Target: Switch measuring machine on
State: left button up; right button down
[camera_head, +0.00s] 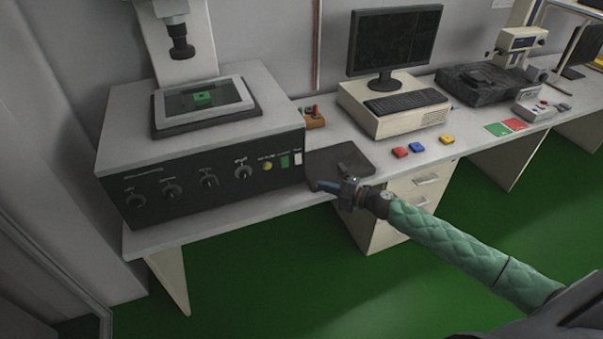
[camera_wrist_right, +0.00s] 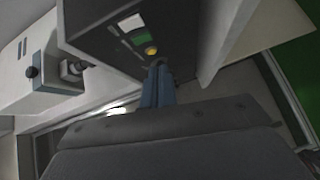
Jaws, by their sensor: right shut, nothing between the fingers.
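The measuring machine (camera_head: 190,130) stands at the left of the bench, with a black front panel (camera_head: 200,180) of several knobs. At the panel's right end are a round yellow button (camera_head: 267,166), a green switch (camera_head: 285,161) and a white switch (camera_head: 298,158). My right gripper (camera_head: 322,186) is shut and empty, just right of the panel's right end in the head view. In the right wrist view its fingertips (camera_wrist_right: 158,72) point at the panel, just below the yellow button (camera_wrist_right: 151,50). I cannot tell whether they touch it. My left gripper is not in view.
A green part (camera_head: 203,98) lies on the machine's stage. A monitor (camera_head: 394,40), keyboard (camera_head: 406,101) and red, blue and yellow blocks (camera_head: 416,147) are further right. The bench's front edge is close under my right arm.

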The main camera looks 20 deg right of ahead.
aim_at(282, 167)
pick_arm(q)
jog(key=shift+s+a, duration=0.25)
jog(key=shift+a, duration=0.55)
pick_arm(e)
jog(key=r+n, duration=0.1)
jog(key=s+r+n+g, duration=0.1)
jog(key=shift+r+y, duration=0.3)
jog(key=shift+y, duration=0.1)
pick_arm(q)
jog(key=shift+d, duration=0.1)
